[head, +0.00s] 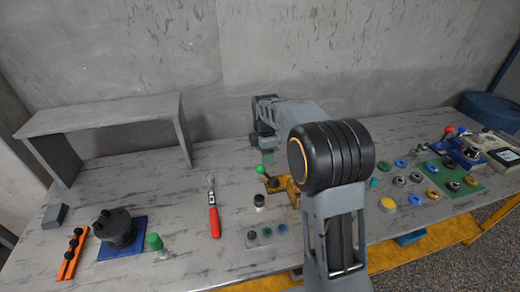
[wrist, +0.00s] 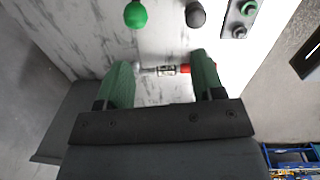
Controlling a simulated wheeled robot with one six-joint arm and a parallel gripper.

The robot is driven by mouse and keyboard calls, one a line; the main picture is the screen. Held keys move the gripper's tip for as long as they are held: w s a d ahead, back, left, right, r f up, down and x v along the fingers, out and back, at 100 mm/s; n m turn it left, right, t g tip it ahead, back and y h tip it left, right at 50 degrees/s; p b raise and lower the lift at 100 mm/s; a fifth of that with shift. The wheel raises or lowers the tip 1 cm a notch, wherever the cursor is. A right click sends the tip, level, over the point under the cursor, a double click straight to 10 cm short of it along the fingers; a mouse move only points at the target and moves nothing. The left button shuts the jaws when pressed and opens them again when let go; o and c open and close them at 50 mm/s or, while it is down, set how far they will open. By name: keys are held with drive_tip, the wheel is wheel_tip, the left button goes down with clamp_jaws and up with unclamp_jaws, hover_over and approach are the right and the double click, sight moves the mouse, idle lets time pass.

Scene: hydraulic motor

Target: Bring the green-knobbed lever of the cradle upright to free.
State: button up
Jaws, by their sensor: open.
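The yellow cradle (head: 283,186) stands mid-table, partly hidden behind my arm. Its lever ends in a green knob (head: 260,170) and leans to the left in the head view. The green knob also shows at the top of the wrist view (wrist: 135,14), beyond my fingers; the cradle itself is out of that view. My gripper (head: 267,157) is behind and slightly above the knob in the head view. In the wrist view my gripper (wrist: 163,72) has its green fingers wide apart, with nothing held between them and the knob apart from them.
A black-knobbed piece (head: 258,201) and a small plate with rings (head: 267,234) stand in front of the cradle. A red-handled tool (head: 214,218) lies to the left. A black motor (head: 117,228) and another green-topped piece (head: 154,242) stand further left. A grey shelf (head: 100,113) is behind.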

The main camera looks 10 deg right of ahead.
sight(261, 166)
drive_tip(key=w+f+n, duration=0.1)
drive_tip(key=w+n, duration=0.1)
drive_tip(key=w+f+n, duration=0.2)
drive_tip(key=shift+w+f+g, duration=0.1)
drive_tip(key=shift+f+g, duration=0.2)
drive_tip(key=shift+g, duration=0.1)
drive_tip(key=shift+w+f+n, duration=0.3)
drive_tip(key=shift+f+n, duration=0.2)
drive_tip(key=shift+f+b, duration=2.8)
drive_tip(key=shift+f, duration=1.6)
drive_tip(key=shift+c, duration=0.4)
drive_tip(key=c, duration=0.5)
drive_tip(key=shift+d+r, duration=0.1)
drive_tip(key=shift+r, duration=0.05)
